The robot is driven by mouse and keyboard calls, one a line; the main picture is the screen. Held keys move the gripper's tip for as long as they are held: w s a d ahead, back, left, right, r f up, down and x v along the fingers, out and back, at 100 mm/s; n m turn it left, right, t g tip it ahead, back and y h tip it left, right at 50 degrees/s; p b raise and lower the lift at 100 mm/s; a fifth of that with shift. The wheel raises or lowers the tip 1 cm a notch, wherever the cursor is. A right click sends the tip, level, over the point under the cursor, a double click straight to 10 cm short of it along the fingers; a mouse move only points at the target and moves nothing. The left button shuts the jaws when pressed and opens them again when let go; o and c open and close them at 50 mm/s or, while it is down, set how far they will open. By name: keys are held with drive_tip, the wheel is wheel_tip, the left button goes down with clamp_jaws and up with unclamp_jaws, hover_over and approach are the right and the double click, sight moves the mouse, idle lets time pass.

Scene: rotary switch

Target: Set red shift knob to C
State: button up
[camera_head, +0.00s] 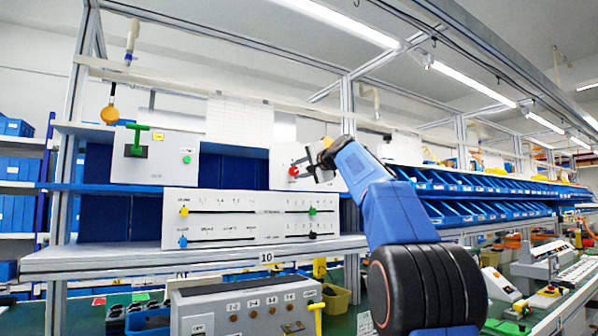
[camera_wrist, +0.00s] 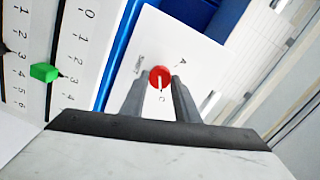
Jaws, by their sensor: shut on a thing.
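The red shift knob (camera_wrist: 159,77) is round and sits on a white panel (camera_wrist: 206,62). In the wrist view my gripper (camera_wrist: 159,80) has one finger on each side of the knob and is shut on it. A white pointer line on the knob points down in the picture, toward the letter C between the fingers. The letter A shows to the upper right of the knob. In the head view the red knob (camera_head: 293,171) shows at the left of my gripper (camera_head: 308,170), whose fingers partly cover the panel.
A white slider panel (camera_head: 238,217) with yellow, blue, green and black knobs is below. A panel with a green T-handle (camera_head: 138,128) is at the left. A grey control box (camera_head: 245,308) stands below the shelf. Blue bins line the right.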

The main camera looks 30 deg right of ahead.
drive_tip(key=shift+f, duration=0.1)
drive_tip(key=o, duration=1)
drive_tip(key=shift+o, duration=0.2)
drive_tip(key=s+d+r, duration=0.1)
drive_tip(key=s, duration=1.6)
drive_tip(key=shift+s+d+r, duration=0.15)
drive_tip(key=shift+d+r, duration=0.05)
